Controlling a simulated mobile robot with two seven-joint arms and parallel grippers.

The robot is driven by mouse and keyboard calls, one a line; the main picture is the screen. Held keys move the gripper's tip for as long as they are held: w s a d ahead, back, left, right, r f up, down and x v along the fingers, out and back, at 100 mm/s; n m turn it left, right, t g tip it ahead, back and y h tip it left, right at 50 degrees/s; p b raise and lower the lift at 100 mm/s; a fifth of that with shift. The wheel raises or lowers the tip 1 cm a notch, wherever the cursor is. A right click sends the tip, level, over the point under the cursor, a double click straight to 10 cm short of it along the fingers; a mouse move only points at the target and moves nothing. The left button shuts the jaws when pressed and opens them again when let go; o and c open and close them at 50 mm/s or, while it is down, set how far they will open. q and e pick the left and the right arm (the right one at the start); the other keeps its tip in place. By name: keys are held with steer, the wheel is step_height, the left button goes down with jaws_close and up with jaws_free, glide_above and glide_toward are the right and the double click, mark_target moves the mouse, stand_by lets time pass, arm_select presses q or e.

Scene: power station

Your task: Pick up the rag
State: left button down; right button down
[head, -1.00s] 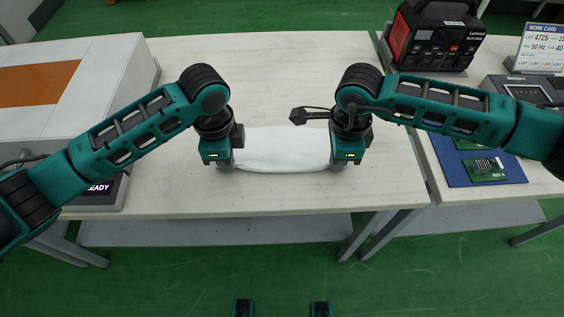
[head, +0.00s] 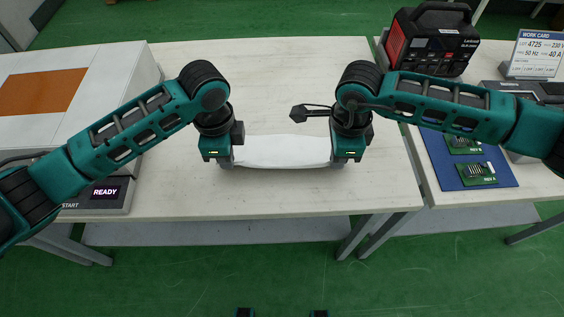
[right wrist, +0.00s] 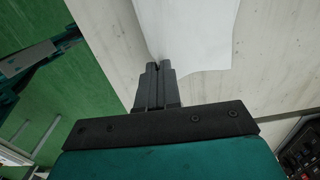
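The rag (head: 282,151) is a white cloth stretched between my two grippers above the middle table. My left gripper (head: 226,165) is at its left end and looks shut on that edge, though the fingertips are small in the head view. My right gripper (head: 338,164) holds the right end. In the right wrist view, the closed fingers (right wrist: 158,68) pinch the edge of the rag (right wrist: 195,32). The rag looks taut, with a slight sag along its lower edge.
The pale middle table (head: 290,75) is otherwise clear. A white machine with an orange panel (head: 42,91) and READY display (head: 106,192) stands at left. At right are a black and red power unit (head: 432,40), a blue mat (head: 450,178) with green boards, and a work card (head: 537,53).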

arm_select(q)
steer(key=shift+r+p, duration=0.35)
steer(key=shift+r, duration=0.35)
arm_select(e)
steer(key=shift+r, duration=0.7)
steer(key=shift+r, duration=0.1)
